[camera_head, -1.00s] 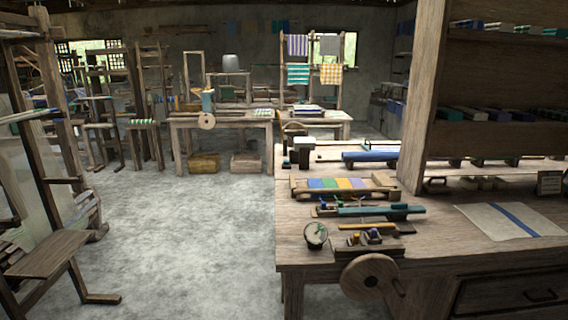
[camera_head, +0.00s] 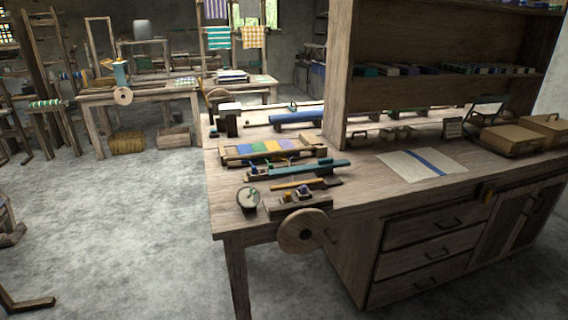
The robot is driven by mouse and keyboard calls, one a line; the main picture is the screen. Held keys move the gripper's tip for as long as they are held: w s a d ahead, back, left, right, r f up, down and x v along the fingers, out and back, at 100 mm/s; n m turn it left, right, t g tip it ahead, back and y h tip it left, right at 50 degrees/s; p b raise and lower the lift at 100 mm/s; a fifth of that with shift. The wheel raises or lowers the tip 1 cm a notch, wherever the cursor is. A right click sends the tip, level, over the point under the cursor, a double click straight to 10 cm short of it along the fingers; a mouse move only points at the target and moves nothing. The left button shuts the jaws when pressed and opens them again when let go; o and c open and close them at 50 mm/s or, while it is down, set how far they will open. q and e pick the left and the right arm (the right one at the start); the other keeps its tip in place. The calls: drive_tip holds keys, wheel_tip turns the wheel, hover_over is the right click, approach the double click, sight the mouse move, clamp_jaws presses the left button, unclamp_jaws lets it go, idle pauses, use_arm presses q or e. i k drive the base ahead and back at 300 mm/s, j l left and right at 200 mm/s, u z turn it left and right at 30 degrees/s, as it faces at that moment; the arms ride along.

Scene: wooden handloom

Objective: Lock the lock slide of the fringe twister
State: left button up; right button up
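The workbench (camera_head: 225,180) carries several small devices near its left end. A small wooden block with dark and yellow parts (camera_head: 292,201) lies near the front edge. A round wooden disc with a small handle (camera_head: 304,231) is at the front edge beside it. I cannot tell for sure which of these is the fringe twister, and a lock slide is too small to make out. Behind the block lies a long teal bar (camera_head: 310,169). Neither of my grippers is in view.
A small round dish (camera_head: 248,198) stands left of the block. Behind are a frame with coloured stripes (camera_head: 270,148) and a blue roll (camera_head: 298,118). A cloth with a blue stripe (camera_head: 422,163) lies to the right, below a shelf (camera_head: 440,77).

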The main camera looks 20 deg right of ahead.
sight(325, 166)
drive_tip(key=i+l+u, duration=0.15)
drive_tip(key=l, duration=0.25)
drive_tip(key=i+l+u, duration=0.15)
drive_tip(key=l, duration=0.3)
drive_tip(key=i+l+u, duration=0.15)
drive_tip(key=l, duration=0.35)
drive_tip(key=i+l+u, duration=0.15)
drive_tip(key=l, duration=0.3)
drive_tip(key=i+l+u, duration=0.15)
drive_tip(key=l, duration=0.4)
drive_tip(key=i+l+u, duration=0.2)
drive_tip(key=l, duration=0.3)
drive_tip(key=k, duration=0.05)
